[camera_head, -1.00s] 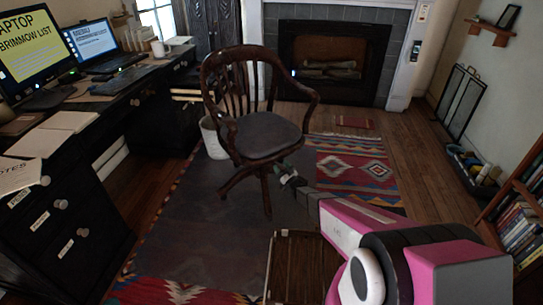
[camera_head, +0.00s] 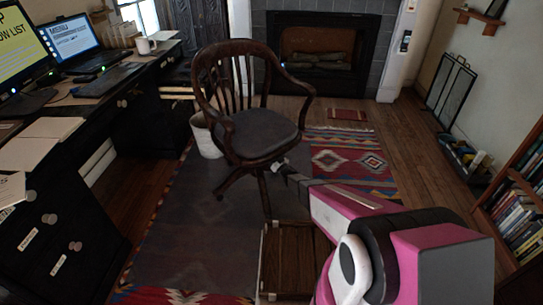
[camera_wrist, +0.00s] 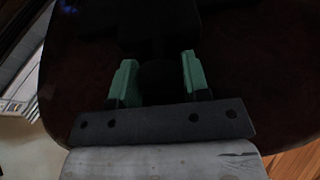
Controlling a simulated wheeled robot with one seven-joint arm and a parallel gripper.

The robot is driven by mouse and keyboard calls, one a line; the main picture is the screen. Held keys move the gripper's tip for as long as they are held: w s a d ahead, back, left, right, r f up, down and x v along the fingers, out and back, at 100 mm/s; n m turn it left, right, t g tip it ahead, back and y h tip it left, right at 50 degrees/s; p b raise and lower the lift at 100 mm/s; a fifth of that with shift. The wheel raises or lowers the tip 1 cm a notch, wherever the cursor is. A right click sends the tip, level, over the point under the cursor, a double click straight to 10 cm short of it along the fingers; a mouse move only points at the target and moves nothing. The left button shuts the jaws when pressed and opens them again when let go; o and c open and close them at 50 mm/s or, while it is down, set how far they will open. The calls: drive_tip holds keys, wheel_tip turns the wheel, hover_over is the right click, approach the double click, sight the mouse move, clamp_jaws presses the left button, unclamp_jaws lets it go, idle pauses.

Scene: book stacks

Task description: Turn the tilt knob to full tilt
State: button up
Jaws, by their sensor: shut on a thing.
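The dark wooden swivel chair (camera_head: 262,133) stands on the rug with a grey seat pad, its back upright. My gripper (camera_head: 280,166) reaches under the front right edge of its seat. In the wrist view my gripper (camera_wrist: 158,66) has its two green fingers on either side of a dark rounded knob (camera_wrist: 157,76), shut on it. The knob is very dark, and its markings and angle cannot be made out. The dark underside of the seat (camera_wrist: 250,70) fills most of that view. In the head view the seat and my arm hide the knob.
A black desk (camera_head: 100,100) with monitors and papers runs along the left. A white bin (camera_head: 205,137) stands behind the chair. A wooden crate (camera_head: 287,262) is on the floor close to my arm. A bookshelf (camera_head: 515,205) is at the right. The rug at centre left is clear.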

drive_tip(key=shift+n+g+y, duration=0.4)
drive_tip(key=shift+n, duration=0.75)
drive_tip(key=shift+n+g+y, duration=0.4)
drive_tip(key=shift+n, duration=0.75)
drive_tip(key=o, duration=0.9)
drive_tip(key=shift+o, duration=0.2)
